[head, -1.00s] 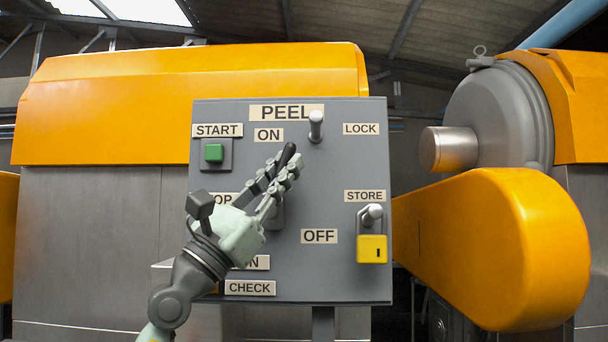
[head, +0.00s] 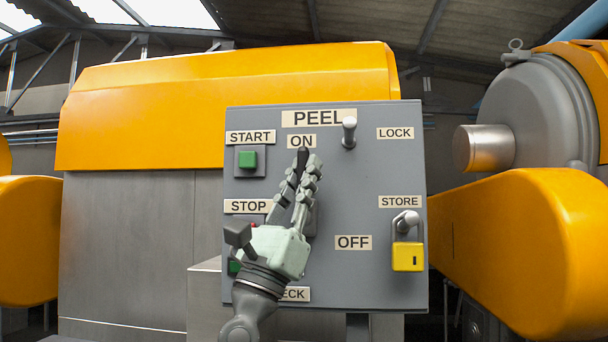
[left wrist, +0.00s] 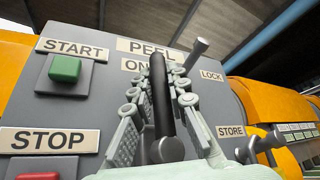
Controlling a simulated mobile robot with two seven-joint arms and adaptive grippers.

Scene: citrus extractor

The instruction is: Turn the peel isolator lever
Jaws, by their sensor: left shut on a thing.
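The peel isolator lever (head: 302,157) is a black handle on the grey PEEL panel (head: 385,180). Its tip points up at the ON label (head: 301,141). My left gripper (head: 304,172) is shut on the lever, with a finger on each side of it. In the left wrist view the black lever (left wrist: 161,95) runs between the fingers of the gripper (left wrist: 157,82), its tip by the ON label. The lever's pivot is mostly hidden behind the gripper in the head view. My right gripper is not in view.
A green START button (head: 247,159) is left of the lever; the STOP button is partly hidden by my gripper. A grey peg (head: 349,132) sticks out at upper right. A yellow padlock (head: 408,257) hangs under STORE. An orange guard (head: 515,245) stands right of the panel.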

